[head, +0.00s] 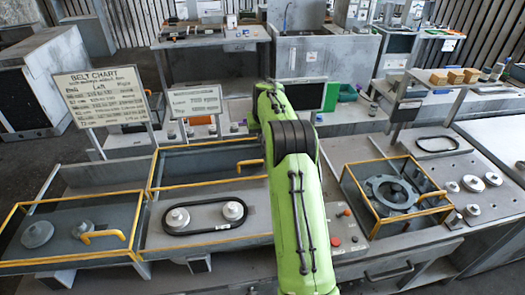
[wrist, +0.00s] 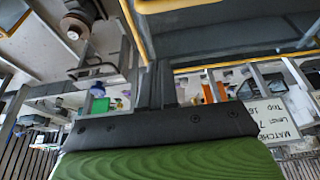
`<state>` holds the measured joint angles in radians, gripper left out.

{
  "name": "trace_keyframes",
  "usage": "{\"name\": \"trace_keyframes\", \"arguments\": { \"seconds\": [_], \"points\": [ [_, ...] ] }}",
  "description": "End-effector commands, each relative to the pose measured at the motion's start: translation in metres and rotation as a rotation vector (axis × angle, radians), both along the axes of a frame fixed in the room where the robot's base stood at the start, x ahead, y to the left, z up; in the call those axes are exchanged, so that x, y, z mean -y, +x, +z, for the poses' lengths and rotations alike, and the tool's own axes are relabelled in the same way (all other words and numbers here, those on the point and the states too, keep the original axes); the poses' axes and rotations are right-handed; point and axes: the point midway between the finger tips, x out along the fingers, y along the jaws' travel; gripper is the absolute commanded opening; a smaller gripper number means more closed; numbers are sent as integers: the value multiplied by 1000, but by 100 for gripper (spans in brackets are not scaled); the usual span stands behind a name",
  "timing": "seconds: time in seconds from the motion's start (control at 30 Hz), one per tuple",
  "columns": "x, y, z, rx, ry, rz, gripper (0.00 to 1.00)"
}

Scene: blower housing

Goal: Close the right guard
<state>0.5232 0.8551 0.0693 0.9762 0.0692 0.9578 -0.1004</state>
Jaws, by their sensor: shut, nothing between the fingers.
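The right guard (head: 200,165) is a grey, clear-fronted cover with a yellow frame. In the head view it stands raised behind a black belt (head: 197,229) looped around two pulleys, which lie uncovered. Its yellow handle (head: 250,164) is at its right, partly behind my green arm. In the wrist view a grey panel with yellow edges (wrist: 235,35) fills the upper right. My gripper (wrist: 157,85) is shut and empty, close to a yellow edge there; I cannot tell whether it touches. In the head view my arm hides the gripper.
The left guard (head: 62,246), yellow-framed, lies down over its pulleys. A belt chart sign (head: 104,95) and a smaller sign (head: 195,101) stand behind. A yellow-framed box (head: 355,190) holds a round flange. Push buttons (head: 340,238) sit right of my arm.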

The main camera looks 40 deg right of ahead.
Motion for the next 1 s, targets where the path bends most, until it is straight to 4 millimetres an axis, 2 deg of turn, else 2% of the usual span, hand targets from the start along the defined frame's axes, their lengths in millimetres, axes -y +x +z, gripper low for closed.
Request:
{"name": "trace_keyframes", "arguments": {
  "seconds": [0.23,0.53,1.0],
  "points": [
    [7,16,-50,-3,1,0,0],
    [-7,-15,-53,0,0,0,0],
    [-10,-20,-54,1,0,0,0]
  ]
}}
